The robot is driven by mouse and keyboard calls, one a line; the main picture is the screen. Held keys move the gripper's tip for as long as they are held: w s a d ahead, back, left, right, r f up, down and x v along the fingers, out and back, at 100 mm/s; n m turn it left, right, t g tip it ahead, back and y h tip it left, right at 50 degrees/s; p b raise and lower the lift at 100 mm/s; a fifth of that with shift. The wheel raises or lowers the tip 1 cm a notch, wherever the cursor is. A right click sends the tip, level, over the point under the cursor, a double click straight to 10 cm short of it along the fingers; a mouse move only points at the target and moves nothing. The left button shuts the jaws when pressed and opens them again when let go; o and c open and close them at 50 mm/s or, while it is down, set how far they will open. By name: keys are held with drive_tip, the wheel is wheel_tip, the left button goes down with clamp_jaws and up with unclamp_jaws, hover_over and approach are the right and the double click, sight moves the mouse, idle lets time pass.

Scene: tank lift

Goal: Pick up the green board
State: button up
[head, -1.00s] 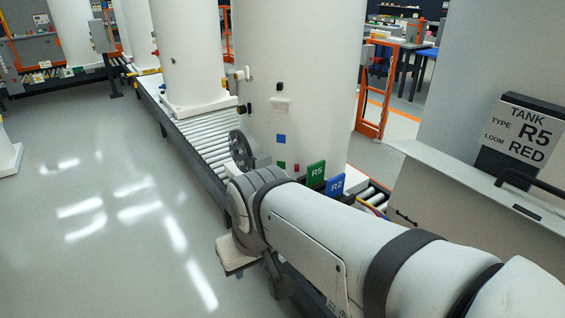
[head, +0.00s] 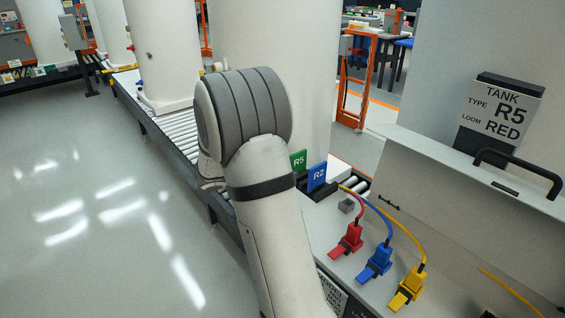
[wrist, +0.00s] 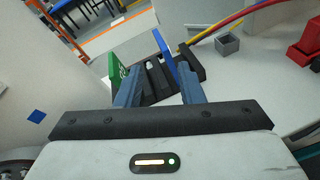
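The green board (head: 299,160), marked R5, stands upright in a black rack (head: 318,190) in the head view, with the blue board (head: 317,176), marked R2, beside it on the right. In the wrist view my gripper (wrist: 158,70) is open, its two blue-grey fingers apart and pointing towards the rack (wrist: 190,62). The green board (wrist: 114,76) shows just left of the left finger, partly hidden by it. The blue board (wrist: 164,50) shows between the fingertips, nearer the right one. I see no board gripped. My arm hides the gripper in the head view.
Red (head: 348,240), blue (head: 376,262) and yellow (head: 408,288) plugs with cables lie on the bench right of my arm. A sign (head: 503,118) reads tank type R5, loom red. A white tank stands behind the boards.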

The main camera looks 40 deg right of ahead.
sight(306, 153)
drive_tip(key=w+d+f+n+h, duration=0.1)
drive_tip(key=w, duration=0.1)
drive_tip(key=w+d+f+n+t+h, duration=0.1)
drive_tip(key=w+n, duration=0.1)
drive_tip(key=w, duration=0.1)
drive_tip(key=w+f+n+t+h, duration=0.1)
drive_tip(key=w, duration=0.1)
drive_tip(key=shift+w+d+f+n, duration=0.15)
drive_tip(key=shift+d+f+n, duration=0.25)
drive_tip(key=shift+w+d+t, duration=0.2)
drive_tip(key=shift+d+t, duration=0.05)
drive_tip(key=shift+t, duration=0.15)
drive_tip(key=shift+d+p, duration=0.3)
drive_tip(key=shift+d, duration=0.6)
drive_tip(key=d, duration=0.2)
drive_tip(key=d+p, duration=0.2)
drive_tip(key=d, duration=0.1)
drive_tip(key=shift+d+f, duration=0.25)
drive_tip(key=shift+d, duration=0.1)
drive_tip(key=shift+a, duration=0.1)
drive_tip(key=shift+c, duration=0.5)
clamp_jaws()
